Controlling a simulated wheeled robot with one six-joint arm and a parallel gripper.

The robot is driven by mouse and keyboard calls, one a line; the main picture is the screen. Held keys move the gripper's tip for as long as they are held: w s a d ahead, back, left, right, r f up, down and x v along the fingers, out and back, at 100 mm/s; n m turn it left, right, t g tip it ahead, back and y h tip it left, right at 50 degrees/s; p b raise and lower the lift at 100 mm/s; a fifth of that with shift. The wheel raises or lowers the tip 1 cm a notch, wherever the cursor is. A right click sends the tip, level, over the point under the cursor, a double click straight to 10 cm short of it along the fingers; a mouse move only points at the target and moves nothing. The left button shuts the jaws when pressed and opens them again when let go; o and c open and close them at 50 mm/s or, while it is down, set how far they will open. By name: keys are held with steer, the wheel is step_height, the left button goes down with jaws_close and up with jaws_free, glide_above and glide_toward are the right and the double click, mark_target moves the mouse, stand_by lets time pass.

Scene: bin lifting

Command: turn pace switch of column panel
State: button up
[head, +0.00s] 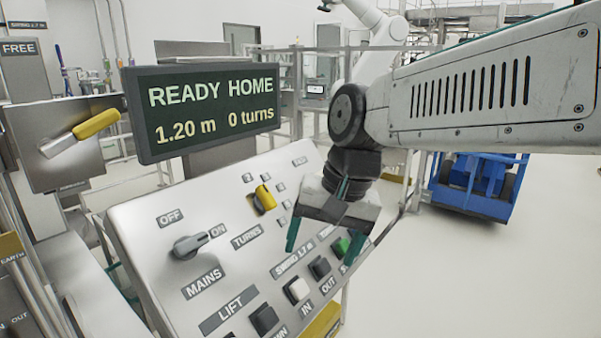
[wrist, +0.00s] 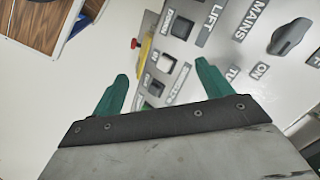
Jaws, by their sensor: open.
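The sloping silver column panel (head: 150,225) stands in front of me. A small label at its upper right edge (head: 300,160) is too small to read surely, and any switch below it is hidden behind my gripper and arm. A yellow knob (head: 264,198) sits above the TURNS label. A grey MAINS knob (head: 190,245) points towards ON; it also shows in the wrist view (wrist: 291,37). My gripper (head: 322,245) is open and empty over the panel's right part, green fingers pointing down. In the wrist view its fingertips (wrist: 162,72) are apart with panel buttons beyond.
A display (head: 210,110) reads READY HOME, 1.20 m, 0 turns. Push buttons (head: 298,289) line the panel's lower right. A yellow-handled lever (head: 97,123) is on a box at left. A blue cart (head: 470,200) stands at right on open floor.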

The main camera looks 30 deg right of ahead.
steer(key=w+d+r+m+t+y, duration=0.2)
steer(key=w+d+m, duration=0.3)
steer(key=w+m, duration=0.55)
steer(key=m+t, duration=0.4)
steer(key=m, duration=1)
glide_toward(319, 172)
steer(key=x, duration=0.3)
steer(key=shift+h, duration=0.4)
steer(key=x, duration=0.7)
steer(key=shift+w+a+f, duration=0.1)
steer(key=shift+a, duration=0.1)
steer(key=c, duration=1)
